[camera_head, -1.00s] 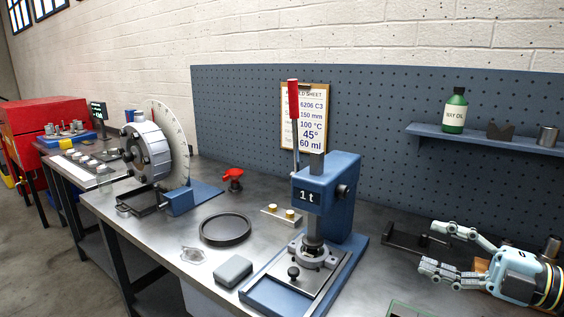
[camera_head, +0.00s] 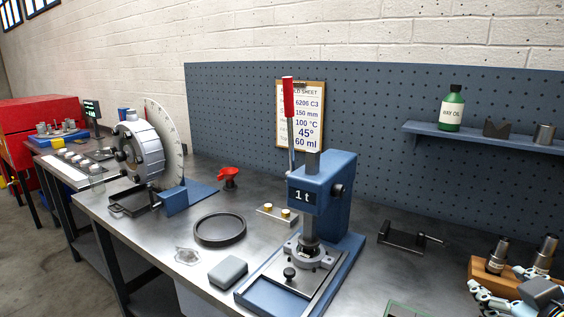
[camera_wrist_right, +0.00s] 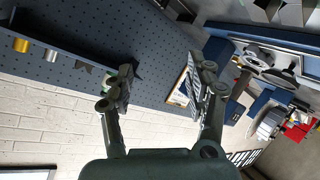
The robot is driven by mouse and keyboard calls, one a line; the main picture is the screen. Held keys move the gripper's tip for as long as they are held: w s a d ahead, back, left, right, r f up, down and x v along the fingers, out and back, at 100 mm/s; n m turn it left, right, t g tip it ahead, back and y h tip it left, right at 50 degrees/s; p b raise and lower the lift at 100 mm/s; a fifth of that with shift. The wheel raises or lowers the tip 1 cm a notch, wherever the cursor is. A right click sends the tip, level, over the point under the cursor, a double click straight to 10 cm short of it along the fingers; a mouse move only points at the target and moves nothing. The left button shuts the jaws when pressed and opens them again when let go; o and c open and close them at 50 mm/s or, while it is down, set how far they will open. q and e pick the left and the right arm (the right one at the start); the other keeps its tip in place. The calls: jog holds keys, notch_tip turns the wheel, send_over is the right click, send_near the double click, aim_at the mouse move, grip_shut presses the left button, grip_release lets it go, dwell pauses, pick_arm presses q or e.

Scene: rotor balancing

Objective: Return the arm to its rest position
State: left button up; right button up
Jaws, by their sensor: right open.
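My right gripper (camera_head: 492,292) is at the lower right of the head view, low at the front right of the workbench and partly cut off by the frame edge. In the right wrist view its two fingers (camera_wrist_right: 162,88) are spread wide apart with nothing between them. The gripper is open and empty. A wooden block with dark metal cylinders (camera_head: 495,256) stands just behind it in the head view. My left gripper is not in view.
A blue press (camera_head: 338,200) stands mid-bench, with a rotor (camera_head: 143,150) and dial to its left. A black stand (camera_head: 408,240) lies right of the press. A shelf (camera_head: 480,137) with a green bottle (camera_head: 452,108) hangs on the pegboard (camera_head: 390,110). Bench between press and stand is clear.

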jog(key=s+a+f+m+g+y, duration=0.1)
jog(key=s+a+f+g, duration=0.3)
jog(key=s, duration=0.6)
jog(key=s+a+m+g+y, duration=0.25)
jog(key=s+g, duration=0.25)
jog(key=s, duration=0.5)
notch_tip(320, 180, down, 39)
jog(key=s+d+g+h+b, duration=0.1)
jog(key=s+d+g+b, duration=0.1)
jog(key=b, duration=0.8)
jog(key=s+d+f+b, duration=0.1)
jog(key=s+f+b, duration=0.6)
jog(key=s+f, duration=1.1)
notch_tip(320, 180, down, 3)
jog(key=shift+r+g, duration=0.1)
jog(key=shift+g, duration=0.3)
jog(key=shift+d, duration=0.1)
jog(key=shift+c, duration=0.4)
